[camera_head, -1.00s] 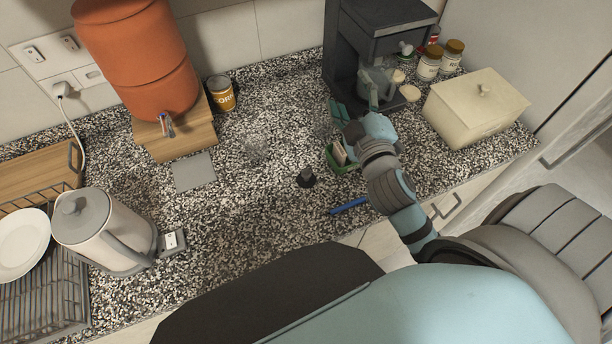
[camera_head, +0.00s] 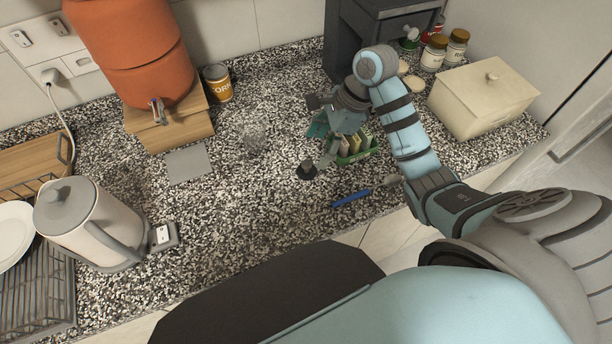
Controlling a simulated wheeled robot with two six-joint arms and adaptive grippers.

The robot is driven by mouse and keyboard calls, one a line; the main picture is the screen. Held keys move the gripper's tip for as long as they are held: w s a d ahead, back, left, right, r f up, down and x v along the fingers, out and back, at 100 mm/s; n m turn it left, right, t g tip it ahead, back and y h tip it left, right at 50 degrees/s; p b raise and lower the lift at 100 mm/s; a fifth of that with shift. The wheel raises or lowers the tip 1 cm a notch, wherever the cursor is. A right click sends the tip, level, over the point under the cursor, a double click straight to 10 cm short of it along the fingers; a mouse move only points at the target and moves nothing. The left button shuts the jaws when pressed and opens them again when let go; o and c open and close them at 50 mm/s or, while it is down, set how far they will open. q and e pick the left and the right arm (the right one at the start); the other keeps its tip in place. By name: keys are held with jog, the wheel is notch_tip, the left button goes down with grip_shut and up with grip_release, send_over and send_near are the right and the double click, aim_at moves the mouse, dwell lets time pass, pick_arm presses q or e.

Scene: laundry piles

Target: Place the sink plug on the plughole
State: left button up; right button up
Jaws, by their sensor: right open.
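The sink plug appears to be the small black stopper with a knob (camera_head: 306,170), standing upright on the speckled countertop near the middle. I cannot make out a plughole or a sink in this view. My right gripper (camera_head: 326,119) is open, above and behind the black stopper and apart from it. It hangs over the counter beside the green tray, and its fingers are partly hidden by the wrist. My left gripper is not in view.
A green tray (camera_head: 371,153) of packets and a blue-bladed utensil (camera_head: 349,199) lie close to the stopper. A clear glass (camera_head: 254,137) stands left of it.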

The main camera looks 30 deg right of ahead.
aim_at(308, 164)
jog(key=x, duration=0.2)
jog(key=p+x, duration=0.1)
jog(key=x, duration=0.4)
jog(key=shift+a, duration=0.35)
jog(key=c, duration=1.4)
jog(key=shift+s, duration=0.1)
grip_shut()
